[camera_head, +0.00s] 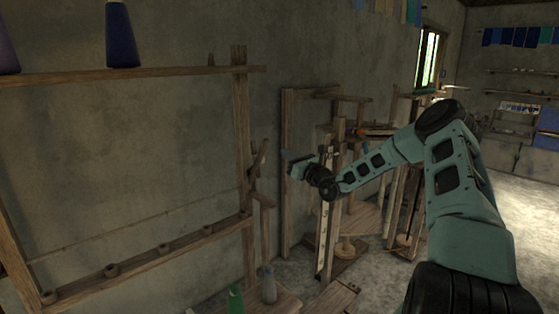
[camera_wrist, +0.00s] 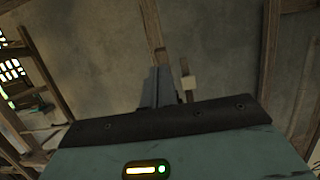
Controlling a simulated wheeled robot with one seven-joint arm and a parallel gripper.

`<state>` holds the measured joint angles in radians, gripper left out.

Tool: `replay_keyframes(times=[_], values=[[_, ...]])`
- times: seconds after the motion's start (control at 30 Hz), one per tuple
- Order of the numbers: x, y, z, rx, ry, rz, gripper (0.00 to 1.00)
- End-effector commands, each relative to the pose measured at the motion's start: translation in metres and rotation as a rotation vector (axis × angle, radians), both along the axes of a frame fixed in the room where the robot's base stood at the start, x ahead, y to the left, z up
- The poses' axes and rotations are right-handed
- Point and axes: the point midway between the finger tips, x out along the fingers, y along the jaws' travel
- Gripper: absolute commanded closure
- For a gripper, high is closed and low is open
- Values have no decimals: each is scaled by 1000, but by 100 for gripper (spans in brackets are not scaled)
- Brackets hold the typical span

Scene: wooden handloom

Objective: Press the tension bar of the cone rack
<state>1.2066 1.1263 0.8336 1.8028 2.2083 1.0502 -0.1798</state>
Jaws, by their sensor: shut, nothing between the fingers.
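The cone rack (camera_head: 240,120) is a wooden frame against the wall, at the left of the head view. A short tilted wooden bar (camera_head: 258,162) sits on its right post and looks like the tension bar, though I cannot be sure. My gripper (camera_head: 289,158) is to the right of that bar in the head view, apart from it in the picture. In the wrist view my gripper's fingers (camera_wrist: 158,88) are together with nothing between them. A wooden post (camera_wrist: 152,25) rises beyond the fingertips there, and a thin rod with a pale block (camera_wrist: 189,83) is just to the right.
A dark blue cone (camera_head: 121,38) stands on the rack's upper rail. A green bottle-shaped cone (camera_head: 235,301) and a grey one (camera_head: 268,286) stand low in front. Wooden loom frames (camera_head: 330,215) crowd behind and below my arm. Open floor lies at the right.

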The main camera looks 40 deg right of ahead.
Motion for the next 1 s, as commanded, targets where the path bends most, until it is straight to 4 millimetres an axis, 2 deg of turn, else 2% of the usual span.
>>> replay_keyframes(times=[0.1,0.3,1.0], values=[[-20,-1,3,-3,2,-2,100],[-39,-2,10,-1,1,-1,100],[-42,-2,12,0,2,0,100]])
